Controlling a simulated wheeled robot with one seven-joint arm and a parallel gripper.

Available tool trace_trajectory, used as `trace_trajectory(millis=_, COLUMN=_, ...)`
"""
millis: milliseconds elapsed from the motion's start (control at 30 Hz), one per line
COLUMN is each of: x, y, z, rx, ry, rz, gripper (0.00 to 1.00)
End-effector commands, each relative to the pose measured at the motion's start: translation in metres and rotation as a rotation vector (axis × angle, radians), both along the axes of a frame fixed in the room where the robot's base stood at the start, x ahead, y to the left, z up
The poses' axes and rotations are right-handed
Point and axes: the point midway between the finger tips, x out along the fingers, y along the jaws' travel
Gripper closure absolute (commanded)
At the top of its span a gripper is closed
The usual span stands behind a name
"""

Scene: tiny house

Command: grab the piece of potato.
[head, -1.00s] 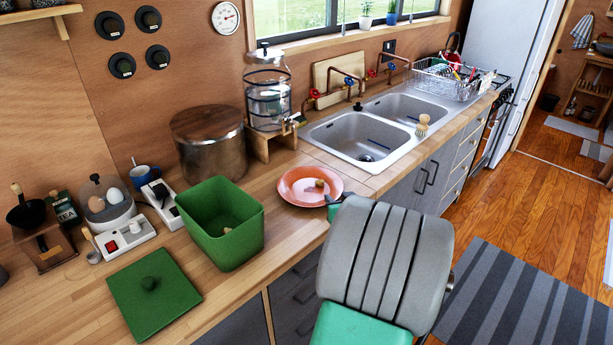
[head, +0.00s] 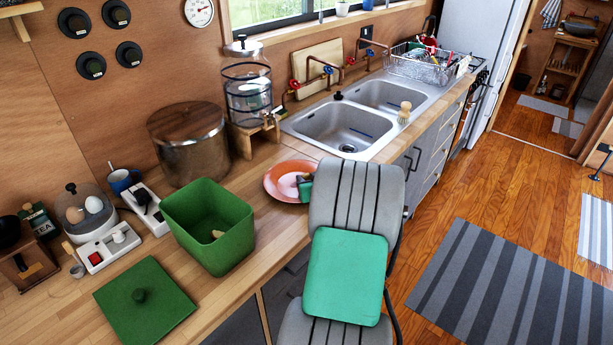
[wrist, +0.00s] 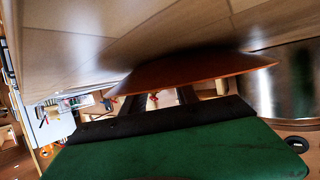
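The orange plate (head: 283,183) lies on the counter in front of the sink. My gripper (head: 303,183) is at the plate's right part, partly hidden by my grey and teal arm. No potato piece can be made out on the plate; my gripper covers part of it. In the wrist view, the plate (wrist: 190,74) shows edge-on, close to the fingers. My gripper's two dark fingers (wrist: 156,100) stand apart there, with only background visible between them. A pale brown piece, perhaps potato, (head: 217,233) lies inside the green box (head: 232,250).
The green lid (head: 145,305) lies on the counter near the box. A metal pot (head: 188,155) and a glass dispenser (head: 248,95) stand behind the plate. The double sink (head: 345,132) lies to the right. Open wooden floor is at the right.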

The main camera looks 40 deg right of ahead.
Motion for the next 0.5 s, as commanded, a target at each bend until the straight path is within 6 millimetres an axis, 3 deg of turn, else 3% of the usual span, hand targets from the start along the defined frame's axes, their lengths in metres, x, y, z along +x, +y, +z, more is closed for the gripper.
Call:
trace_trajectory(millis=133, x=-0.0017, y=-0.0003, z=-0.0023, rx=0.003, ry=0.003, rz=-0.002, gripper=0.66)
trace_trajectory(millis=500, x=-0.0021, y=-0.0004, z=-0.0023, rx=0.003, ry=0.003, rz=-0.003, gripper=0.96)
